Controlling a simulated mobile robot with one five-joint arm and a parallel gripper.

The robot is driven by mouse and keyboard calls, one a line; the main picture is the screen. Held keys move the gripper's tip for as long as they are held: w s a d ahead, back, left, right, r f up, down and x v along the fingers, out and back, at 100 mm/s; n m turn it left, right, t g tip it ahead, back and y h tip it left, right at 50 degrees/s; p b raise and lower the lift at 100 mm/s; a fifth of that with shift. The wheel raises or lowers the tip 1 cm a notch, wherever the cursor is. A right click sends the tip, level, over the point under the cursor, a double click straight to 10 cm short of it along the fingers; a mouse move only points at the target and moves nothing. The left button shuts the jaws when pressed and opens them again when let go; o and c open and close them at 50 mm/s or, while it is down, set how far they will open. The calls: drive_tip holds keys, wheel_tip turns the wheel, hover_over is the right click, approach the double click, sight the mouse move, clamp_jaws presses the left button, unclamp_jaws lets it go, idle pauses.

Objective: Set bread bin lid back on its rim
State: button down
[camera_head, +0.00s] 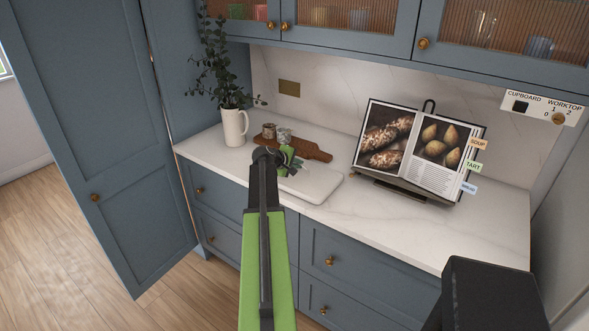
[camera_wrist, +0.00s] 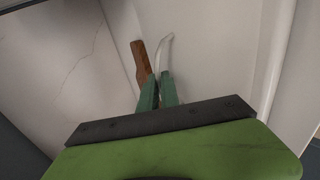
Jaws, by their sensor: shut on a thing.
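The bread bin lid (camera_head: 312,186) looks like a flat white slab with rounded corners, low over the worktop. My gripper (camera_head: 285,163) is at its back left part, with green fingers close together. In the wrist view the fingers (camera_wrist: 160,88) are shut, with a pale surface beneath them that I take to be the lid (camera_wrist: 215,60). What lies between the fingertips is hidden, but the grip seems to be on the lid. A thin white curved strip (camera_wrist: 164,50) shows just beyond the fingers. I cannot make out the bin's rim or whether the lid touches it.
A wooden board (camera_head: 312,150) lies behind the lid, with small jars (camera_head: 283,135) by it. A cream jug with a plant (camera_head: 234,127) stands at left. An open cookbook on a stand (camera_head: 415,150) is at right. The worktop's front right (camera_head: 450,230) is clear.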

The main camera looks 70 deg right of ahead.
wheel_tip(320, 180, up, 4)
drive_tip(key=p, duration=0.3)
drive_tip(key=s+a+r+p, duration=0.6)
drive_tip(key=s+a, duration=0.1)
drive_tip(key=a, duration=0.2)
drive_tip(key=shift+s, duration=0.2)
